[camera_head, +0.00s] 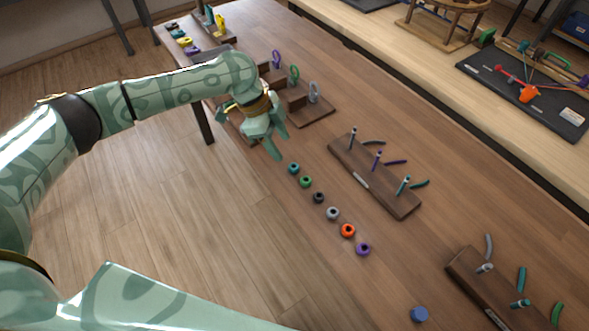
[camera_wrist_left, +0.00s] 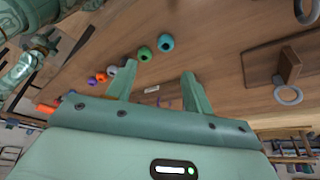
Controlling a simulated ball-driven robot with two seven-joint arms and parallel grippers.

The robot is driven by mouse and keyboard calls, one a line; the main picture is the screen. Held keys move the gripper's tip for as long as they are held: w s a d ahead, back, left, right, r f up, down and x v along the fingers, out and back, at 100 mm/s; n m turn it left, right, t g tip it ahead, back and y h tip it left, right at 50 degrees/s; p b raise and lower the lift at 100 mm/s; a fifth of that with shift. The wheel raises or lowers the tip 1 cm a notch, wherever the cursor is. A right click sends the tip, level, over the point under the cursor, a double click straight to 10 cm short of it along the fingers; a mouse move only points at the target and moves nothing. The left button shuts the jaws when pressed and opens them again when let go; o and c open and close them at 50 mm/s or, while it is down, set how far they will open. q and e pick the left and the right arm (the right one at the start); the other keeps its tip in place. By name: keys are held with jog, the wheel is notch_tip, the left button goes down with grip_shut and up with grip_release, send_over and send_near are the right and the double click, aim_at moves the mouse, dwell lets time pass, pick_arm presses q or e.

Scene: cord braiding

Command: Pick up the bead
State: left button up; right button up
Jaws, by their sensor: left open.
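A row of ring-shaped beads lies on the brown table: a teal bead (camera_head: 293,168), a green bead (camera_head: 306,182), a black bead (camera_head: 318,198), a grey bead (camera_head: 333,213), an orange bead (camera_head: 348,231) and a purple bead (camera_head: 363,249). My left gripper (camera_head: 250,138) is open and empty, up and left of the teal bead and apart from it. In the left wrist view its spread fingers (camera_wrist_left: 160,78) show, with the teal bead (camera_wrist_left: 166,42) and green bead (camera_wrist_left: 144,54) beyond them. The right gripper is not in view.
A wooden block with upright pegs and short cords (camera_head: 345,155) stands right of the beads. A similar block (camera_head: 463,266) and a blue cylinder (camera_head: 419,314) are at lower right. A wooden stand with rings (camera_head: 318,108) is behind my gripper. Table around the beads is clear.

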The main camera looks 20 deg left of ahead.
aim_at(292, 163)
pick_arm(q)
jog(key=x, duration=0.4)
jog(key=shift+b, duration=0.4)
jog(key=x, duration=0.1)
jog(key=b+x, duration=0.1)
jog(key=x, duration=0.1)
jog(key=b+x, duration=0.1)
jog(key=x, duration=0.1)
jog(key=shift+w+a+f, duration=0.25)
jog(key=shift+w+f, duration=0.1)
jog(key=shift+w, duration=0.05)
jog(key=shift+r, duration=0.15)
jog(key=c, duration=1.1)
